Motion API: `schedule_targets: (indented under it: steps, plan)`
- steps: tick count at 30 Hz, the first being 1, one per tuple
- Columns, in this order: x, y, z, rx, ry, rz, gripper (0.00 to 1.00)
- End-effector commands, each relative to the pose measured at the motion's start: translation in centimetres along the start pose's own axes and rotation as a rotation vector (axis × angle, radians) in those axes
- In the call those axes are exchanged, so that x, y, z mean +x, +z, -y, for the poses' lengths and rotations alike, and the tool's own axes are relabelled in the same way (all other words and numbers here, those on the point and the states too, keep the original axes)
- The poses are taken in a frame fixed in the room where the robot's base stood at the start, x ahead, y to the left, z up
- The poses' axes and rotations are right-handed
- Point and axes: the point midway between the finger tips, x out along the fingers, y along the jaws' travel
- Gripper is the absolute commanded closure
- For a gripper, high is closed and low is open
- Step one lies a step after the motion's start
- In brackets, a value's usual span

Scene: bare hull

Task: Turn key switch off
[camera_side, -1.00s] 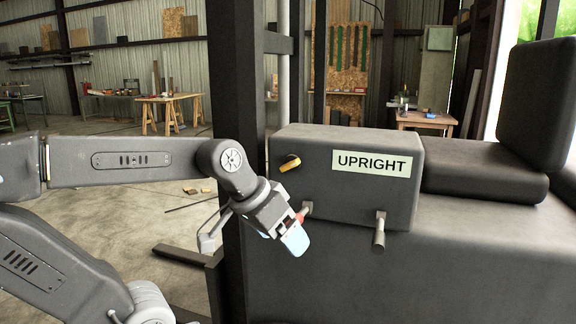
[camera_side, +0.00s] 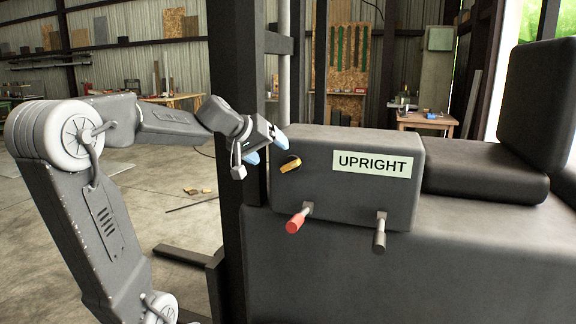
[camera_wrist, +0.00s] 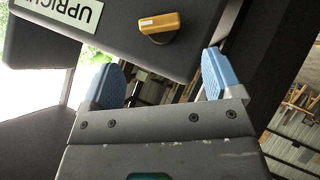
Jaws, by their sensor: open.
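The key switch is a yellow knob (camera_side: 290,164) on the dark box's front face, left of the UPRIGHT label. In the wrist view the yellow knob (camera_wrist: 160,22) shows above the gap between my fingertips, near the top edge. My gripper (camera_side: 266,147) has light blue fingertips and is up and left of the knob, apart from it. In the wrist view my gripper (camera_wrist: 163,82) is open with nothing between its fingers.
The dark box (camera_side: 345,200) also carries a red-tipped lever (camera_side: 297,219) and a grey lever (camera_side: 380,234) below the label (camera_side: 375,164). A dark upright post (camera_side: 238,90) stands just left of the box, behind my gripper.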

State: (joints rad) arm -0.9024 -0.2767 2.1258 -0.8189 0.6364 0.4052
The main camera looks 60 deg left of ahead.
Motion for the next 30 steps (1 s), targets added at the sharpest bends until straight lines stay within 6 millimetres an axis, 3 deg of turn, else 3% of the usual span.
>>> schedule_targets:
  steps: [6, 13, 26, 30]
  plan:
    - [4.8, 0.2, 0.0, 0.000, 0.000, 0.007, 0.15]
    - [8.1, 0.1, 0.0, 0.002, 0.000, 0.003, 0.15]
    - [9.3, 0.1, 0.0, 0.002, -0.001, 0.001, 0.15]
    - [9.2, 0.1, 0.0, 0.002, -0.001, 0.001, 0.25]
